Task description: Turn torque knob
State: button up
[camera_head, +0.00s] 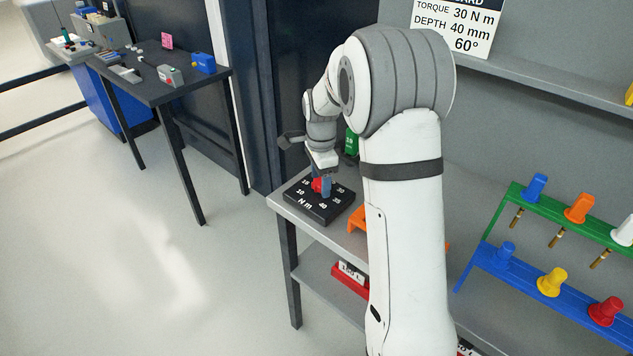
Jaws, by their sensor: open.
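The torque knob (316,185) is small and red and sits on a black dial box (318,213) marked with white numbers and "N m". The box rests on the left end of a grey bench. My gripper (322,184) is directly above the box, pointing down, with its fingers at the knob. A blue finger is beside the knob's right side. The gripper is open; I cannot tell whether a finger touches the knob. The knob's pointer is partly hidden by the gripper. A sign (456,22) at the top reads "TORQUE 30 N m", "DEPTH 40 mm" and "60°".
My arm hides the middle of the bench (290,207). A green item (351,142) and an orange holder (358,219) stand near the box. A rack (560,222) with coloured tools is at right. A dark table (150,90) stands at back left. The floor at left is clear.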

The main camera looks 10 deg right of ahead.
aim_at(320, 182)
notch_tip(320, 182, up, 7)
dwell(0.3)
